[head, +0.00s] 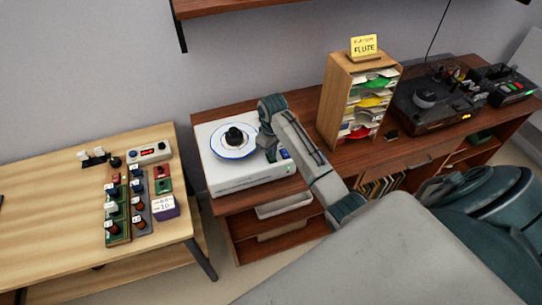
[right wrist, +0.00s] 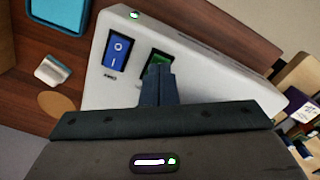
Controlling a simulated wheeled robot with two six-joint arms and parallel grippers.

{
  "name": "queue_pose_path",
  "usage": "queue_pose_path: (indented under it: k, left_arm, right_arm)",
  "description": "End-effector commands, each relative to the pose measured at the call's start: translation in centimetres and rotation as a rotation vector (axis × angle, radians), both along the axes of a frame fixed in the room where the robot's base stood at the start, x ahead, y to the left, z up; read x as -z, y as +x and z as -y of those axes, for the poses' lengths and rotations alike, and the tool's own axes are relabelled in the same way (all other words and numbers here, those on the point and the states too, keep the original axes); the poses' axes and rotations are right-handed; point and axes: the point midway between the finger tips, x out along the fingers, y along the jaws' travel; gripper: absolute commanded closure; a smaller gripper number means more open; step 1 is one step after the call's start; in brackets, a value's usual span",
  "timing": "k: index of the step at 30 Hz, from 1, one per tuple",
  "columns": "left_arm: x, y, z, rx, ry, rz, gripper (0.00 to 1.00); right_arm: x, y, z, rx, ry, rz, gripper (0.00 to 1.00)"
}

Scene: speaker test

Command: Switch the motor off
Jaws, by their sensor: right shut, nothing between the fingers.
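A white box (head: 218,178) stands on the brown desk with a white, blue-ringed disc and black knob (head: 234,136) on top; I take it as the motor unit. In the right wrist view the white box (right wrist: 200,85) shows a blue rocker switch (right wrist: 117,50) marked O and I, and a green switch (right wrist: 155,62) beside it, partly hidden by my fingers. A small green light (right wrist: 134,14) glows near the box's corner. My right gripper (right wrist: 158,75) is shut and empty, its fingertips at the green switch; contact is unclear. In the head view it (head: 269,148) is beside the disc. My left gripper is not in view.
A wooden paper sorter (head: 338,95) with a yellow sign (head: 364,46) stands right of my arm. Dark machines (head: 430,105) sit farther right. A light wooden table (head: 50,200) at left carries a control panel (head: 118,205). A shelf (head: 230,5) hangs above.

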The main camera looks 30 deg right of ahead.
Motion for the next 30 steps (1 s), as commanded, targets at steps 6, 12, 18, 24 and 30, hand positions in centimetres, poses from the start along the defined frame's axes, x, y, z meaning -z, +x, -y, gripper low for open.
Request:
queue_pose_path:
  k: [6, 12, 18, 24, 30]
  left_arm:
    - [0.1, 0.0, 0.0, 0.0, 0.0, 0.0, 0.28]
    - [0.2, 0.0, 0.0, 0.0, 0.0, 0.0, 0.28]
    - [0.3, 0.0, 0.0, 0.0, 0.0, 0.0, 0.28]
    - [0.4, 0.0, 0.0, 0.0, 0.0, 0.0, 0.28]
    - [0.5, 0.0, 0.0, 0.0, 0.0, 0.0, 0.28]
  right_arm:
    - [0.4, 0.0, 0.0, 0.0, 0.0, -0.001, 1.0]
    - [0.7, 0.0, 0.0, 0.0, 0.0, -0.001, 1.0]
    - [1.0, 0.0, 0.0, 0.0, 0.0, 0.0, 1.0]
    - [1.3, 0.0, 0.0, 0.0, 0.0, 0.0, 1.0]
    - [1.6, 0.0, 0.0, 0.0, 0.0, 0.0, 1.0]
